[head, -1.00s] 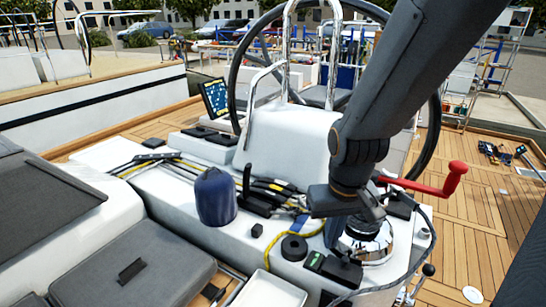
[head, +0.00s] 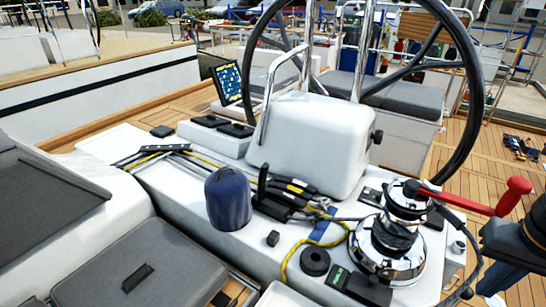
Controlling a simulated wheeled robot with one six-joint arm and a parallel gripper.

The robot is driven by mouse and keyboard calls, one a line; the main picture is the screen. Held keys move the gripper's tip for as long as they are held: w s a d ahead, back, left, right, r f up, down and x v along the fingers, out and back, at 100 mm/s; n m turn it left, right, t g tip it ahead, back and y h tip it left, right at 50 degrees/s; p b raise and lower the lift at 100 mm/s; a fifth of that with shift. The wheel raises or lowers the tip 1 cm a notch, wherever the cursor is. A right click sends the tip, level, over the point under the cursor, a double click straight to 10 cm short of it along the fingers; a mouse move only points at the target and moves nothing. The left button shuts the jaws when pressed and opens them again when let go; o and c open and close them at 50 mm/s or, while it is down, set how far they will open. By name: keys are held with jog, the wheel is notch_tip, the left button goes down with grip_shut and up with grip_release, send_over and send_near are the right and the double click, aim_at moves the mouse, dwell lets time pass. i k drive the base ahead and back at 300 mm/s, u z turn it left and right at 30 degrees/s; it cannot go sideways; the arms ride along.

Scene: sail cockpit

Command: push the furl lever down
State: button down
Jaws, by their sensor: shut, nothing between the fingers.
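The bank of black rope clutches (head: 287,195) sits on the white cockpit coaming, with yellow and dark lines running through it. One black lever (head: 262,182) stands upright at its left end, beside a dark blue covered winch (head: 228,198). I take it for the furl lever, but no label is readable. The other clutch handles lie flat. Part of my arm shows at the right edge, well to the right of the clutches and beyond the chrome winch. My gripper's fingers cannot be made out. Nothing of mine touches the lever.
A chrome winch (head: 391,240) with a red-handled crank (head: 477,205) stands right of the clutches. The white steering pedestal (head: 315,143) and large black wheel (head: 470,85) rise behind. A black ring (head: 315,262) and small switch box lie in front. The air above the clutches is clear.

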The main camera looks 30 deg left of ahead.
aim_at(262, 176)
jog(key=k, duration=0.5)
jog(key=u, duration=1.3)
jog(key=i, duration=0.5)
jog(key=u, duration=0.05)
